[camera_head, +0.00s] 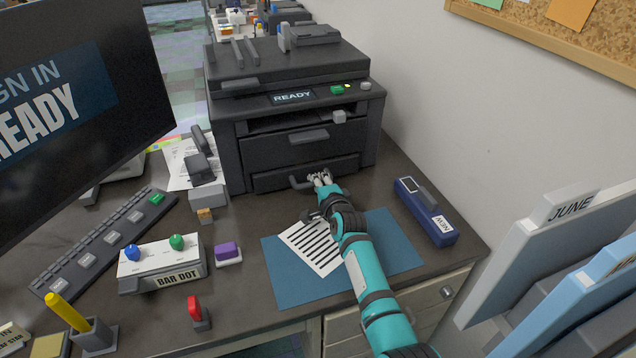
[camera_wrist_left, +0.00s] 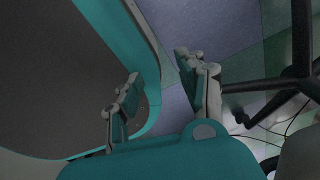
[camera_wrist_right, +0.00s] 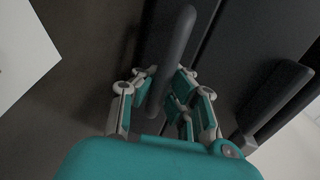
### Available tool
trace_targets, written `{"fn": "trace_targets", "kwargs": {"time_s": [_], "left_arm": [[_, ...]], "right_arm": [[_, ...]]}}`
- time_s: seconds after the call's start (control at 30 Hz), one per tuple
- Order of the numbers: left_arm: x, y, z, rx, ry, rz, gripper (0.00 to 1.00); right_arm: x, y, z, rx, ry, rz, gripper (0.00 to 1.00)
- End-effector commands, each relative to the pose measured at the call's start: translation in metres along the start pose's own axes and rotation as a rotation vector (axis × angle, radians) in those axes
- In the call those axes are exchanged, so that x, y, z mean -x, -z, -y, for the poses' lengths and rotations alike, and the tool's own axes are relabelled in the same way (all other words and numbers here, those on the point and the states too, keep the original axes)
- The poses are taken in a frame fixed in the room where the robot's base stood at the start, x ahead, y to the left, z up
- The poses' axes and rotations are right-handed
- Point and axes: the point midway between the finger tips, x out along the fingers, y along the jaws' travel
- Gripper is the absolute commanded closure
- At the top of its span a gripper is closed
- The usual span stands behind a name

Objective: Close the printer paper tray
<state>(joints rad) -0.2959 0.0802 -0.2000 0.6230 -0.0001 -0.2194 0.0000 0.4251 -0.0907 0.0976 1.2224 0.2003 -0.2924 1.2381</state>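The dark grey printer (camera_head: 300,105) stands at the back of the desk. Its paper tray (camera_head: 268,182) is the lowest drawer, with a bar handle (camera_head: 297,184) on its front. How far the tray sticks out is hard to tell. My right gripper (camera_head: 322,179) is at the tray front, just right of the handle's visible end. In the right wrist view, the handle (camera_wrist_right: 174,50) runs between the fingers (camera_wrist_right: 160,82), which stand apart with a gap beside it. My left gripper (camera_wrist_left: 158,72) is open and empty, seen only in the left wrist view.
A blue mat (camera_head: 290,285) with a striped sheet (camera_head: 312,248) lies under my right arm. A blue box (camera_head: 426,212) is to its right. A stapler-like object (camera_head: 200,165), a button box (camera_head: 160,265) and a keyboard (camera_head: 100,245) are left. The wall bounds the right side.

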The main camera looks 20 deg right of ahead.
Motion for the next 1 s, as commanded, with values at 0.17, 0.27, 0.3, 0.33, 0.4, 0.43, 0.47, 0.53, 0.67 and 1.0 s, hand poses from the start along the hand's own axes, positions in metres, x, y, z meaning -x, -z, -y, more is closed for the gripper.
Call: {"fn": "trace_targets", "kwargs": {"time_s": [0.17,0.27,0.3,0.33,0.4,0.43,0.47,0.53,0.67,1.0], "left_arm": [[0.001,-0.003,0.0,0.0,0.0,0.004,0.6],[0.001,-0.005,-0.001,0.0,-0.001,0.008,0.6],[0.001,-0.007,-0.001,0.0,-0.001,0.011,0.6],[0.001,-0.008,-0.001,0.0,-0.001,0.012,0.6],[0.001,-0.01,-0.002,0.0,-0.002,0.016,0.6],[0.001,-0.011,-0.002,0.0,-0.002,0.017,0.6],[0.001,-0.012,-0.002,0.0,-0.002,0.018,0.6],[0.001,-0.012,-0.002,0.0,-0.002,0.018,0.6],[0.001,-0.011,-0.002,0.0,-0.002,0.017,0.6],[0.001,-0.004,0.0,0.0,0.0,0.006,0.6]], "right_arm": [[0.0,0.0,0.0,-0.001,0.001,0.0,1.0],[0.0,0.0,0.0,-0.001,0.001,0.0,0.98],[0.0,0.0,0.0,0.0,0.0,0.0,0.93],[0.0,0.0,0.0,0.0,0.0,0.0,0.89],[0.0,0.0,0.0,0.0,0.0,0.0,0.8],[0.0,0.0,0.0,0.0,0.0,0.0,0.76],[0.0,0.0,0.0,0.0,0.0,0.0,0.72],[0.0,0.0,0.0,0.0,-0.001,0.0,0.63],[0.0,0.0,-0.001,0.0,-0.001,0.0,0.62],[0.015,-0.001,-0.002,-0.001,-0.001,0.001,0.62]]}}
